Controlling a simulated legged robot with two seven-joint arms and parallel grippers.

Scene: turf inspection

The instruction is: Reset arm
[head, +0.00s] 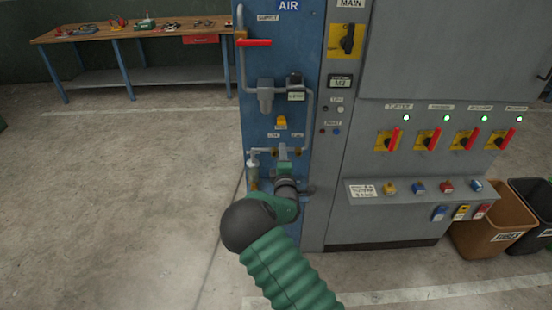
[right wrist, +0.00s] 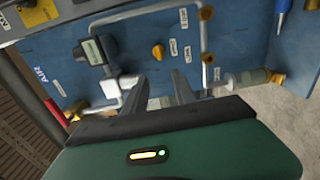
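My right arm reaches up from the bottom of the head view. Its green and dark gripper (head: 285,152) is in front of the lower part of the blue AIR panel (head: 262,85). In the right wrist view the two dark fingers (right wrist: 160,82) stand apart with nothing between them, facing the panel. A yellow knob (right wrist: 158,52) on the panel lies beyond the fingertips; it also shows in the head view (head: 281,120), above the gripper. I cannot tell whether a fingertip touches the panel or pipes. My left arm and gripper are not in view.
Grey pipes, a red-handled valve (head: 258,42) and a clear bottle (head: 253,172) are on the panel. The grey MAIN cabinet (head: 440,70) with several red switches and a button shelf (head: 425,197) stands right. A brown bin (head: 490,235) is beside it. Floor at left is clear.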

